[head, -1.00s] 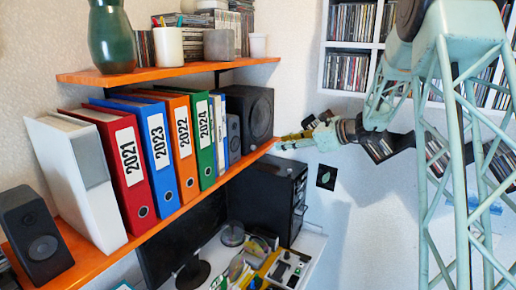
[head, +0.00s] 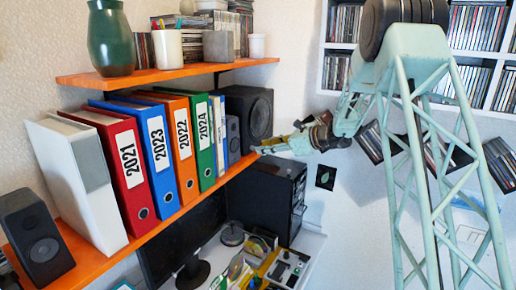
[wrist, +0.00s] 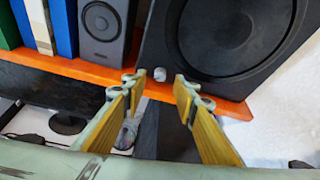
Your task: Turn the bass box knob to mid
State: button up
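The bass box (head: 248,116) is a large dark speaker at the far right end of the orange shelf. It also fills the upper right of the wrist view (wrist: 160,45), with a big round cone. Its small pale knob (wrist: 159,74) sits at the lower left of the box's front, and I cannot tell its setting. My gripper (wrist: 156,84) is open, with the knob showing between its two fingertips. I cannot tell whether the fingers touch it. In the head view my gripper (head: 260,150) is at the shelf's right end, in front of the bass box, and the knob cannot be made out.
A small grey speaker (wrist: 103,23) stands left of the bass box, beside several binders (head: 167,150) on the orange shelf (head: 100,258). The shelf edge runs just under the gripper. A black computer case (head: 270,198) stands below. Disc shelves (head: 316,60) hang at the right.

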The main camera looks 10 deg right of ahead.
aim_at(253, 148)
jog(key=shift+x, duration=2)
jog(key=shift+c, duration=0.4)
jog(key=c, duration=0.8)
